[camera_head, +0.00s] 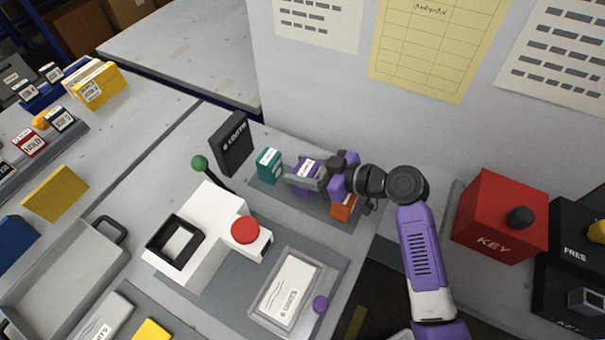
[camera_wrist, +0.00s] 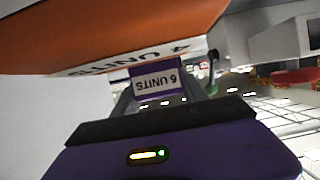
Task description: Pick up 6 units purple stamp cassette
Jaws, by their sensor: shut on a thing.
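The purple stamp cassette (camera_head: 308,170) has a white label on top and stands between a teal cassette and an orange cassette. In the wrist view its purple face (camera_wrist: 156,83) bears an upside-down "6 UNITS" label and sits between the fingertips. My gripper (camera_head: 303,182) reaches in from the right and is shut on the purple cassette. It also shows in the wrist view (camera_wrist: 158,98). I cannot tell whether the cassette touches the grey mat. Its lower part is hidden by the fingers.
The teal cassette (camera_head: 269,165) stands just left. The orange cassette (camera_head: 343,207) is close under my wrist and looms large in the wrist view (camera_wrist: 110,35). The wall rises behind.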

